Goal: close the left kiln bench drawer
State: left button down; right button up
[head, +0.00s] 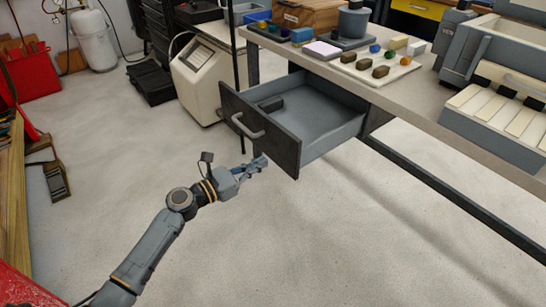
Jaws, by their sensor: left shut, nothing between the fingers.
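The left kiln bench drawer (318,128) is pulled out from under the bench top. Its dark front panel (283,140) faces the lower left and carries a pale bar handle (247,126). A small dark block (271,104) lies inside near the front panel. My left gripper (262,163) is shut and empty, just below the handle and close to the lower part of the front panel. I cannot tell whether it touches the panel. My right gripper is not in view.
The bench top (420,105) holds a white board (372,72) with several small coloured pieces, and a grey kiln (495,75) at the right. A beige machine (207,80) stands behind the drawer.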

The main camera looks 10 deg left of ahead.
aim_at(281, 152)
pick_arm(q)
jog(key=x, duration=0.4)
jog(key=shift+w+d, duration=0.4)
jog(key=shift+w, duration=0.1)
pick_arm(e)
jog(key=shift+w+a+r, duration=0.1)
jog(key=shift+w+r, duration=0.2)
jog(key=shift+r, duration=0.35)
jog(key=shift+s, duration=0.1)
pick_arm(q)
jog(key=shift+w+d, duration=0.1)
